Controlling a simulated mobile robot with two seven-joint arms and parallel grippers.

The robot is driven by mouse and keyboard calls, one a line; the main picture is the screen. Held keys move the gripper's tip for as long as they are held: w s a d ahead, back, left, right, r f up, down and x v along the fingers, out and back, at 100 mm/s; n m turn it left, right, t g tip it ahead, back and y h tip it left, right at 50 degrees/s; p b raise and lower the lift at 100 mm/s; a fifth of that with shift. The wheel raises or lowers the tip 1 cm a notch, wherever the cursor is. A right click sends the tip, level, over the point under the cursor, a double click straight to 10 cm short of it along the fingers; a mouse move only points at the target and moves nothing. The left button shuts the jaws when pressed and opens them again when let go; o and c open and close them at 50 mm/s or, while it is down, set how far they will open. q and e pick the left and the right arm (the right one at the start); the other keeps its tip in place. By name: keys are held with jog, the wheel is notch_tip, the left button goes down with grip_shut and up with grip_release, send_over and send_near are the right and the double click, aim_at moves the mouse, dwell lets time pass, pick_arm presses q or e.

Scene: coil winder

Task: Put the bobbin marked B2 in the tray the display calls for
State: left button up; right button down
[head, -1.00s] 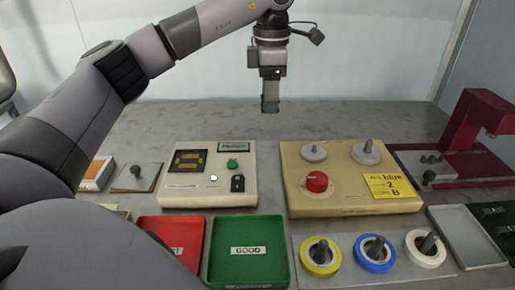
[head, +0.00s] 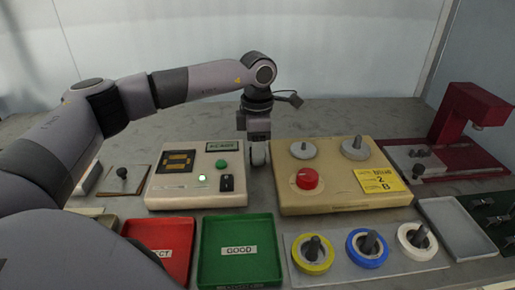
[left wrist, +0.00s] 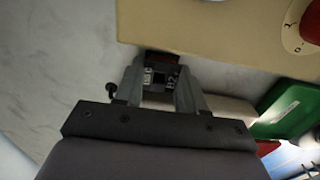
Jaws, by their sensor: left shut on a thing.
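My left gripper (head: 258,157) points down behind the gap between the tester and the winder, in the head view. In the left wrist view its fingers (left wrist: 160,90) are shut on a small dark thing (left wrist: 158,77) with white markings; I cannot read B2 on it. The white tester (head: 200,186) has a green display (head: 220,145) that seems to read READY, and a lit lamp. The green tray (head: 238,272) is labelled GOOD; the red tray (head: 165,250), its label partly hidden by my arm, ends in CT. Both look empty where visible. My right gripper is not in view.
The beige winder (head: 330,200) has a red knob and a yellow note (head: 380,181). Yellow (head: 313,270), blue (head: 368,261) and white (head: 417,249) spools stand on pegs in front. A grey tray (head: 455,235) and a red press (head: 475,125) are at the right.

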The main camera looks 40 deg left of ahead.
pick_arm(q)
jog(key=o, duration=1.1)
jog(key=shift+f, duration=0.1)
jog(key=shift+c, duration=0.2)
